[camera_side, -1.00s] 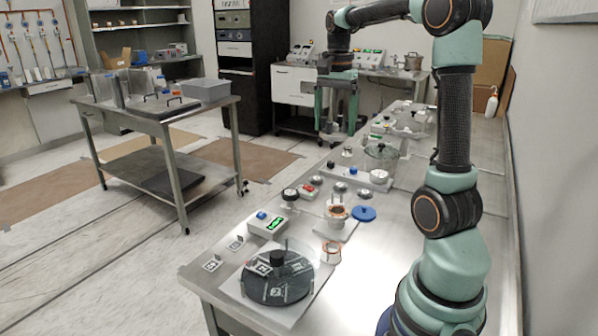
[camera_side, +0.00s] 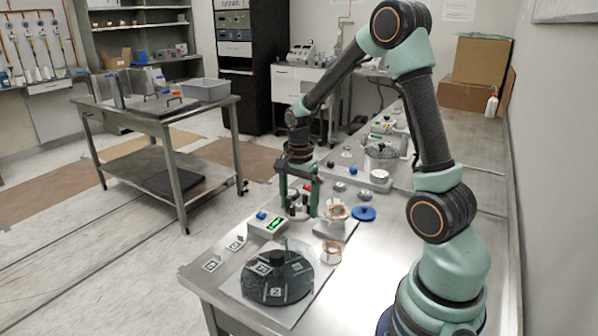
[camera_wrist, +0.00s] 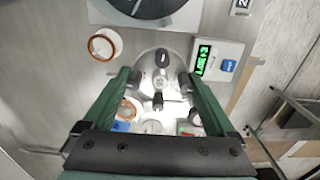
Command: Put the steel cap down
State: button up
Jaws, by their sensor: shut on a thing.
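My gripper (camera_side: 299,199) is over the bench, just behind the box with the green readout. In the wrist view its two green fingers (camera_wrist: 160,92) stand wide apart, one on each side of a round, shiny steel piece with a dark knob, which I take to be the steel cap (camera_wrist: 146,76). My gripper is shut on it. In the side view the cap is small and mostly hidden between the fingers, so I cannot tell whether its underside touches anything.
The readout box (camera_side: 268,225) is close in front. A glass vessel (camera_side: 382,157) stands behind.

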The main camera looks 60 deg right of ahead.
jog(key=shift+f, duration=4.2)
jog(key=shift+f, duration=0.15)
jog(key=o, duration=1.1)
jog(key=shift+o, duration=0.2)
